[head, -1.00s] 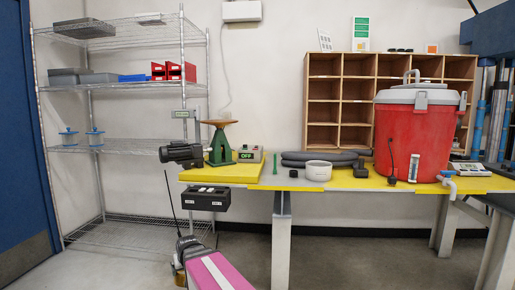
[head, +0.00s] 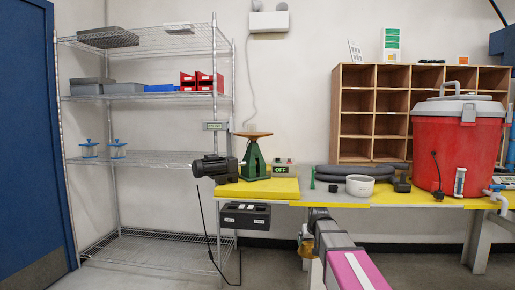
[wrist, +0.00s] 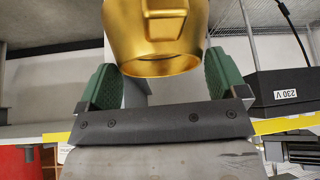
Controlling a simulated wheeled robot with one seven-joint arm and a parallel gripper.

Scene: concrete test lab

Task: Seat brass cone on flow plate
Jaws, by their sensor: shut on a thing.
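The flow plate (head: 254,134) is a brown disc on a green pedestal at the left end of the bench, beside a black motor. Its top looks bare. In the wrist view my gripper (wrist: 160,75) has its green pads on either side of the brass cone (wrist: 158,35), a hollow gold piece with a raised handle shape, and is shut on it. The cone's upper part is cut off by the frame. In the head view my gripper (head: 308,238) is low at the bench's front edge, right of and below the plate. The cone shows there only as a small gold patch.
A black socket box (head: 245,215) hangs under the bench's left front edge; it also shows in the wrist view (wrist: 285,93). A control box reading OFF (head: 284,169), a white bowl (head: 360,185) and a red cooler (head: 455,150) stand on the bench. A wire shelf (head: 150,158) stands left.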

